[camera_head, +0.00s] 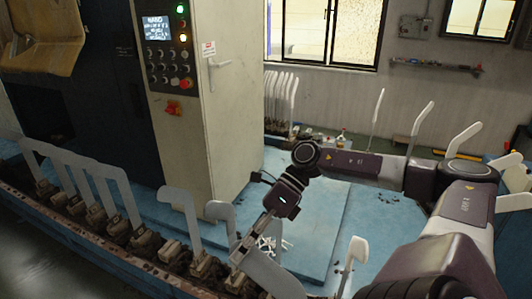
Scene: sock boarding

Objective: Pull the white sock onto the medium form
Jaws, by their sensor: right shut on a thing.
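My right gripper (243,252) reaches in from the right and points down and to the left over the row of forms. Its fingers are shut at the upper end of a pale flat piece (272,278). I cannot tell whether this piece is the white sock, a bare form or a sock on a form. Upright pale forms with bent tops stand to the left, among them one form (180,207) and another form (222,216) close to the gripper. Which form is the medium one is not clear. My left gripper is not in view.
The forms stand along a dirty rail (120,262) at the front left. A machine cabinet (215,110) with a button panel rises behind. More forms stand at the back (280,95) and right (463,138). Small white pieces (272,243) lie on the blue floor (310,225).

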